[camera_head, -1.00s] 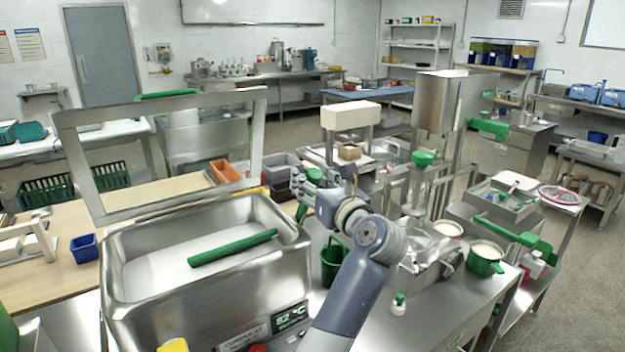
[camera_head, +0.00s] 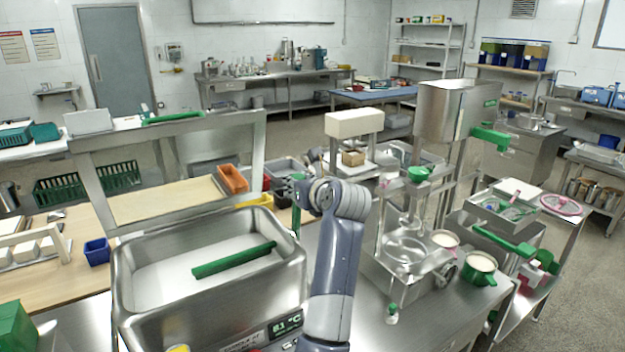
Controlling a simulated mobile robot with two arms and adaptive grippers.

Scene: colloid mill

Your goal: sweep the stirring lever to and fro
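A steel vat (camera_head: 125,285) with white contents stands at the lower left. A green bar (camera_head: 235,260) lies slanted across it. A short upright green piece (camera_head: 296,220) shows just right of the vat's back corner. I cannot tell for certain which of the two is the stirring lever. My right gripper (camera_head: 290,190) is at the top of the upright green piece, beyond the vat's back right corner. My wrist partly hides its fingers, so I cannot tell whether they grip it. The gripper is apart from the slanted bar. My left gripper is not in view.
An upright steel frame (camera_head: 90,185) with a green handle (camera_head: 173,117) stands behind the vat. The steel mill (camera_head: 405,250) and a green pot (camera_head: 479,268) stand on the bench to the right.

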